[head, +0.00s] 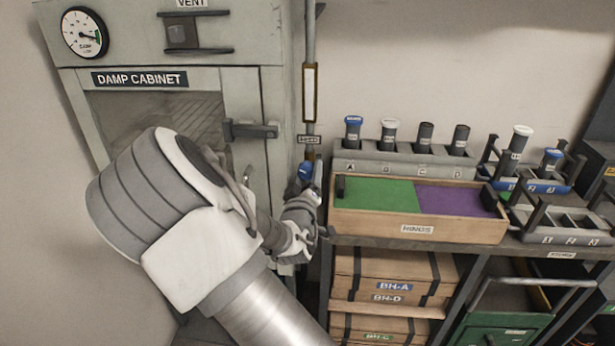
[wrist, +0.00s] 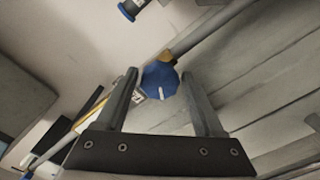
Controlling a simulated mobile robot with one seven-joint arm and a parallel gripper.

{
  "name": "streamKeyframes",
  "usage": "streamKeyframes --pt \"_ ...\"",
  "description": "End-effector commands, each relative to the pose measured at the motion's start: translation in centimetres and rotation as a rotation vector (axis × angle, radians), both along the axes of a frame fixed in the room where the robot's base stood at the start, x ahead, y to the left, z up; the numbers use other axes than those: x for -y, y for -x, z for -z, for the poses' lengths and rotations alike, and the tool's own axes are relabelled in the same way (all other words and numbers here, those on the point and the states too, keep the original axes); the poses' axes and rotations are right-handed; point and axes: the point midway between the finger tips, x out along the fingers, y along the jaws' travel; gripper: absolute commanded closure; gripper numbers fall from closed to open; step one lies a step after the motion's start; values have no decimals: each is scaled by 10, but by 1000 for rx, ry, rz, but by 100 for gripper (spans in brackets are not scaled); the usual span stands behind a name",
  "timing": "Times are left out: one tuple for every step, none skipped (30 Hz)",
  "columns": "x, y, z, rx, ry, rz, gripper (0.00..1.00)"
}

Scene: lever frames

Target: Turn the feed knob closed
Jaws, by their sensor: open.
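The feed knob is a blue faceted knob (head: 305,172) on the vertical pipe to the right of the damp cabinet. In the wrist view the knob (wrist: 160,80) has a white line on its face and a brass fitting behind it. My gripper (wrist: 159,92) is open, with one finger on each side of the knob in that view. I cannot tell whether either finger touches it. In the head view my gripper (head: 313,192) is at the knob and partly hides it and the pipe below.
The damp cabinet (head: 255,90) with its latch handle (head: 250,130) stands at left. A sight tube (head: 310,92) is on the pipe above the knob. A wooden tray (head: 415,228) and a rack (head: 405,165) of capped cylinders stand on the bench to the right.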

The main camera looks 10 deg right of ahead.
Motion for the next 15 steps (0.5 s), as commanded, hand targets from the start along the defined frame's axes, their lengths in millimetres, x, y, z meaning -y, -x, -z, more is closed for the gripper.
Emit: streamKeyframes --pt "0 0 0 0 0 0 30" --pt "0 0 0 0 0 0 30" --pt "0 0 0 0 0 0 30" --pt "0 0 0 0 0 0 30" --pt "0 0 0 0 0 0 30" --pt "0 0 0 0 0 0 30" --pt "0 0 0 0 0 0 36" --pt "0 0 0 0 0 0 41" --pt "0 0 0 0 0 0 48" --pt "0 0 0 0 0 0 54" --pt "0 0 0 0 0 0 59" --pt "0 0 0 0 0 0 66" --pt "0 0 0 0 0 0 72" --pt "0 0 0 0 0 0 77" --pt "0 0 0 0 0 0 84"
